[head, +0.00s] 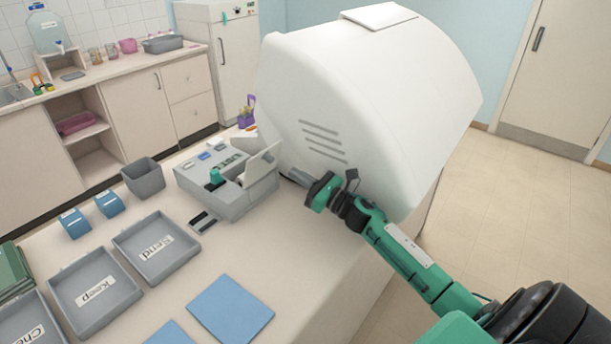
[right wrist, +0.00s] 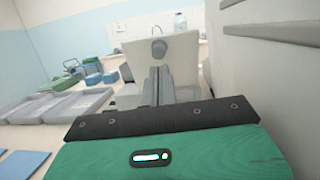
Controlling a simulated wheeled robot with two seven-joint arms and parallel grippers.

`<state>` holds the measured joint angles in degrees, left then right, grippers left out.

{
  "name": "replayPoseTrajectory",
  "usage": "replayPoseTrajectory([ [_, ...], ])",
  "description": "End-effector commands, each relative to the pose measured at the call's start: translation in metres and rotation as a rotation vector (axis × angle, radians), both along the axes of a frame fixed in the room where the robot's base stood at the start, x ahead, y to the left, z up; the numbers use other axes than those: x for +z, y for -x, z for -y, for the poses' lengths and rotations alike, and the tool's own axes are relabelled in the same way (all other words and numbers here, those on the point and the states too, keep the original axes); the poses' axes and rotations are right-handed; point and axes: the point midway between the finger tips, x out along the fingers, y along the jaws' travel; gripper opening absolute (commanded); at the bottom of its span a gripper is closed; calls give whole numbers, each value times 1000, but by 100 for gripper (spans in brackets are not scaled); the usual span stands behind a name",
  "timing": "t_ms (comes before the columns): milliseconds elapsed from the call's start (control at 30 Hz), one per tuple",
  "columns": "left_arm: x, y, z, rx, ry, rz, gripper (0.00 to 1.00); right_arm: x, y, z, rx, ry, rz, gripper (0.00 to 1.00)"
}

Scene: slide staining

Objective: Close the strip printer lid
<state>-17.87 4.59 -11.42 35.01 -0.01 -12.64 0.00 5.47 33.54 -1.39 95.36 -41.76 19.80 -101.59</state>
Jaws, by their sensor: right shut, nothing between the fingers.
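The strip printer (head: 228,196) is a grey box on the table, left of the big white machine. Its pale lid (head: 262,164) stands raised on the printer's right side, tilted up. In the right wrist view the lid (right wrist: 182,68) is a cream panel with a round grey knob (right wrist: 159,47), straight ahead of the fingers. My right gripper (head: 291,174) is shut and empty, just right of the lid, between it and the white machine. The fingers (right wrist: 154,82) overlap the lid in the right wrist view; I cannot tell whether they touch it. My left gripper is not in view.
The large white machine (head: 335,110) stands close beside my right gripper. Grey trays (head: 157,248), a grey bin (head: 144,178), blue tape-like holders (head: 109,204) and a blue sheet (head: 230,308) lie left and in front. The table's right front is clear.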

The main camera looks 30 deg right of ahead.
Motion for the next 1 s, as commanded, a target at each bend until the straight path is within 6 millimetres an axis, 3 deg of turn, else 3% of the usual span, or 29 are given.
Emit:
replayPoseTrajectory([
  [200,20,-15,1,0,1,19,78,12,-31,-14,1,-3,1,0],
  [400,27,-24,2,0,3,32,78,14,-47,-21,0,-2,0,0],
  [1000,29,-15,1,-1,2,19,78,15,-52,-23,0,2,-9,0],
])
